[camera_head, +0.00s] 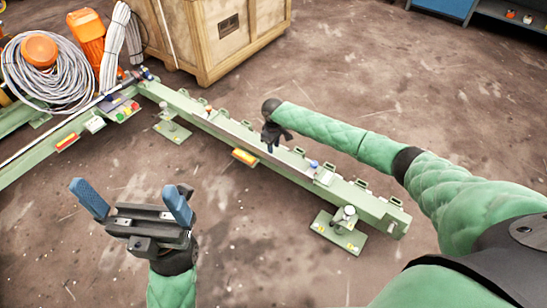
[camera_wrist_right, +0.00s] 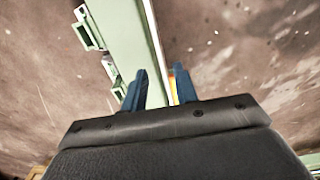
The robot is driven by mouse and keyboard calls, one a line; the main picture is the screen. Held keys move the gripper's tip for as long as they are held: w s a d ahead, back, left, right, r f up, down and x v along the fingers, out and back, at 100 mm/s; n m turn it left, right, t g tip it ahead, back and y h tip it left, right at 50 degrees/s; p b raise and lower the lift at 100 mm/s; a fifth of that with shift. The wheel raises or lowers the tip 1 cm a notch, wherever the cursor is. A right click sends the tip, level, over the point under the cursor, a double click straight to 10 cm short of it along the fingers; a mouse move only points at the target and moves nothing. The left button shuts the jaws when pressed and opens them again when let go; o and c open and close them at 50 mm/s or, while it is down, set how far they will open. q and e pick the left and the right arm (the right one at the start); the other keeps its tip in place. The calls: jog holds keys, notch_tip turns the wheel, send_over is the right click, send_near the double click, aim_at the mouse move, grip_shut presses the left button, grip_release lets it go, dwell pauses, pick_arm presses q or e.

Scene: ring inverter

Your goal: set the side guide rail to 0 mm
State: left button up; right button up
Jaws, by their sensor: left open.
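A long green beam (camera_head: 360,196) runs diagonally across the floor in the head view. A small blue-topped part (camera_head: 314,164) sits by a pale plate on the beam. My right gripper (camera_head: 271,146) is over the middle of the beam, pointing down. In the right wrist view its fingers (camera_wrist_right: 159,82) are apart, with the beam's edge (camera_wrist_right: 153,30) showing between them; contact cannot be told. My left gripper (camera_head: 132,200) is open and empty, above bare floor in front of the beam.
A second green beam (camera_head: 38,148) meets it at the left, carrying a small panel with coloured buttons (camera_head: 122,108). A foot (camera_head: 340,230) supports the near end. Floor in front is clear.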

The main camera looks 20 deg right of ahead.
aim_at(274, 157)
jog(key=shift+f+b, duration=1.1)
jog(key=shift+f, duration=2.8)
grip_shut()
